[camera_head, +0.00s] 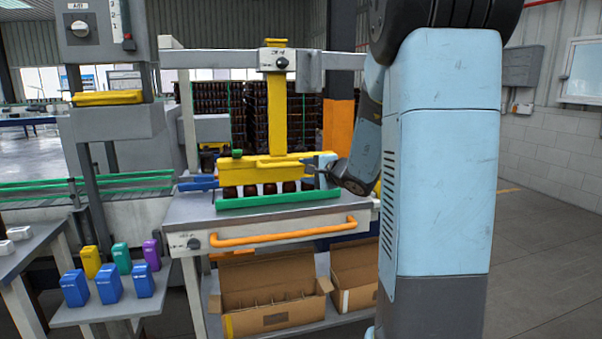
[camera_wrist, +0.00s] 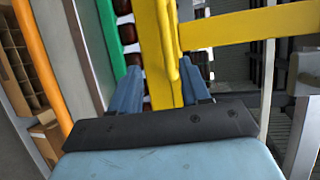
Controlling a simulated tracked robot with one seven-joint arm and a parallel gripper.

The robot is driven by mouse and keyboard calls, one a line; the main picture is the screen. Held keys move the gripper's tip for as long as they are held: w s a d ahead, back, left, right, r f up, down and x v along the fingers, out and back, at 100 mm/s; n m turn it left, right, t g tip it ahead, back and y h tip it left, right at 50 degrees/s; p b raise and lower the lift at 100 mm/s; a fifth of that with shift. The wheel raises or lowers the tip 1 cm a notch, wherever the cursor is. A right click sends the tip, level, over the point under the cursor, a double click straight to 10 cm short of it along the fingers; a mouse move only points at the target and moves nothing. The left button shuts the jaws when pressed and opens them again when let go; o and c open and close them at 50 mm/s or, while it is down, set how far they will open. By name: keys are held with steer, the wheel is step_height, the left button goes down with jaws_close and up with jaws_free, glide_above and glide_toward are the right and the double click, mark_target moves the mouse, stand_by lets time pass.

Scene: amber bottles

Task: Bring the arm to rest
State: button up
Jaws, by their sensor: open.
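My gripper (camera_wrist: 160,78) is open in the wrist view, with its two blue fingers apart. The yellow bar (camera_wrist: 160,45) runs between the fingers; I cannot tell whether they touch it. In the head view my gripper (camera_head: 323,171) is at the right end of the yellow bar (camera_head: 265,170), above the workbench. My arm reaches down to it from the right and hides part of the bench's right side. Dark amber bottles (camera_head: 270,188) stand in a row under the bar, behind a green rail (camera_head: 280,201).
The workbench (camera_head: 200,210) has an orange handle (camera_head: 285,232) along its front. Cardboard boxes (camera_head: 270,318) sit on the shelf below. A side table (camera_head: 95,312) at the left holds several coloured boxes. The floor (camera_head: 545,260) at the right is clear.

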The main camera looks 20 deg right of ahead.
steer(key=s+a+r+n+g+y, duration=0.1)
steer(key=s+a+n+g+y, duration=0.1)
steer(key=s+a+n+g, duration=0.45)
steer(key=s+a+r+n+g+y, duration=0.15)
steer(key=s+a+n, duration=0.25)
steer(key=s+a, duration=0.65)
steer(key=s+d+f+n+h, duration=0.1)
steer(key=s+h, duration=0.3)
steer(key=s, duration=0.5)
steer(key=s+d+f+n+g+h, duration=0.1)
steer(key=s+d+n+h, duration=0.3)
steer(key=s, duration=0.4)
steer(key=shift+s+d+g, duration=0.3)
steer(key=shift+s, duration=0.1)
steer(key=shift+a, duration=0.15)
